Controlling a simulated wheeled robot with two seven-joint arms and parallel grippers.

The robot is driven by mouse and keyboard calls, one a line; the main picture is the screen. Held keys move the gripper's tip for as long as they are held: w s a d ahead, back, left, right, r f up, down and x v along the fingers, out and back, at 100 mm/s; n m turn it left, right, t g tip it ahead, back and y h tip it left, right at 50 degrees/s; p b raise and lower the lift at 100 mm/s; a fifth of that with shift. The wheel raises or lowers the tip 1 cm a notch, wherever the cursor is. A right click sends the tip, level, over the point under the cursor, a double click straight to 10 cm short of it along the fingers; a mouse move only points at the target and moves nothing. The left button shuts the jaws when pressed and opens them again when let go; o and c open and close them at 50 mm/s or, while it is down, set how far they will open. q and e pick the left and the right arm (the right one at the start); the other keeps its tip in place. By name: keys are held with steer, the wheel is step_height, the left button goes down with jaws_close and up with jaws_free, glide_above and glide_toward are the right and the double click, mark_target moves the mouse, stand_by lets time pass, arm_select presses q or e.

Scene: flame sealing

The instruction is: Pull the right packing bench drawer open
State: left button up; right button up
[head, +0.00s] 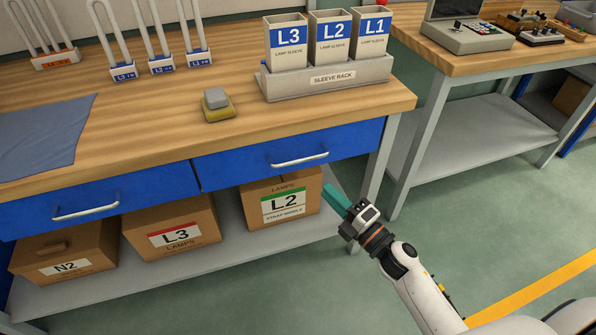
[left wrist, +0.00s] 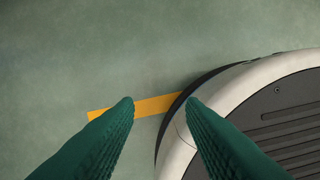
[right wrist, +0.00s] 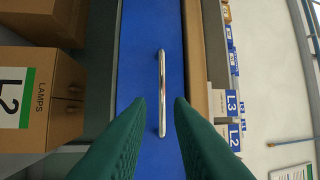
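The right packing bench drawer (head: 285,154) is blue and looks shut, with a silver bar handle (head: 299,160) on its front. In the right wrist view the handle (right wrist: 162,92) stands upright in the picture, ahead of and between my fingertips. My right gripper (head: 337,202) is open and empty, in front of the bench, below and to the right of the handle; no contact with the handle shows. My left gripper (left wrist: 160,102) is open and empty over the floor, outside the head view.
The left drawer (head: 100,200) looks shut. Boxes, among them the L2 box (head: 281,200), stand on the lower shelf. The sleeve rack (head: 330,78), a yellow-and-grey block (head: 217,105) and a blue cloth (head: 40,135) are on the benchtop. Floor (head: 400,225) in front is clear.

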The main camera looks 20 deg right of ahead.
mark_target(298, 160)
steer(key=x, duration=1.2)
steer(key=shift+r+p, duration=0.15)
steer(key=shift+p, duration=0.2)
jaws_close()
